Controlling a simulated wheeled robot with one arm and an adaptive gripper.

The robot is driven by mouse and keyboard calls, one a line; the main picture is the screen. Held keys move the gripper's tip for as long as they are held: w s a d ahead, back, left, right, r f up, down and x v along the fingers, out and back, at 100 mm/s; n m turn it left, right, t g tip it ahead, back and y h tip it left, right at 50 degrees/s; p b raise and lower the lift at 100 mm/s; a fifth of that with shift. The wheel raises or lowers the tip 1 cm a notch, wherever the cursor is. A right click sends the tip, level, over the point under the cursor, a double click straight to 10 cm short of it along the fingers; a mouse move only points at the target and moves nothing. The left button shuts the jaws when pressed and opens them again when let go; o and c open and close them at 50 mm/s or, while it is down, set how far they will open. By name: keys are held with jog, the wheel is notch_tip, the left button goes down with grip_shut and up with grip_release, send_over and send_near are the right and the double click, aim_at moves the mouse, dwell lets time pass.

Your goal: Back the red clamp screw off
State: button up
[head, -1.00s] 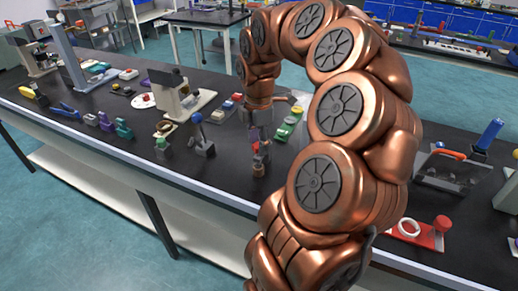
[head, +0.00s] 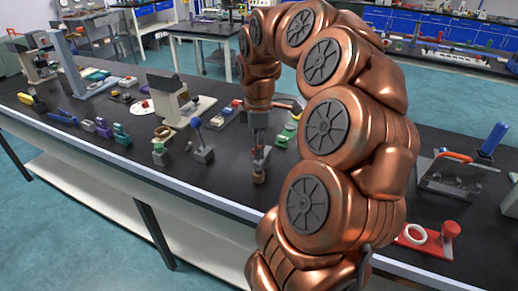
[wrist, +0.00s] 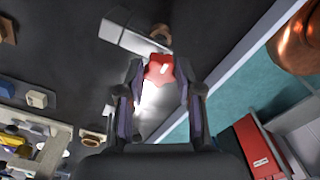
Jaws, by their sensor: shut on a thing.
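The red clamp screw (wrist: 160,70) has a star-shaped knob and shows in the wrist view between my fingertips. My gripper (wrist: 163,82) is shut on it, one finger on each side. In the head view my gripper (head: 258,152) points down near the front edge of the black bench. The knob is not clear there. A small brown round part (head: 259,177) shows just below the fingers. A pale grey block (wrist: 130,32) lies just beyond the knob in the wrist view. The screw's thread is hidden.
A blue-handled clamp (head: 201,143) stands close to the left of my gripper. A grey-and-cream instrument (head: 172,100) is behind it. A red stand with a white ring (head: 425,240) is at right. The bench's front edge (head: 200,198) is close.

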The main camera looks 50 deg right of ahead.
grip_shut()
jog(key=shift+r+n+p, duration=0.2)
jog(key=shift+n+p, duration=0.75)
jog(key=shift+n, duration=0.15)
jog(key=shift+f+n+p, duration=0.25)
jog(key=shift+n+p, duration=0.15)
jog(key=shift+n, duration=0.8)
jog(key=shift+r, duration=0.1)
jog(key=shift+r+n+p, duration=0.1)
jog(key=shift+n+p, duration=0.4)
jog(key=shift+p, duration=0.05)
jog(key=shift+n+p, duration=0.7)
jog(key=shift+n, duration=1.1)
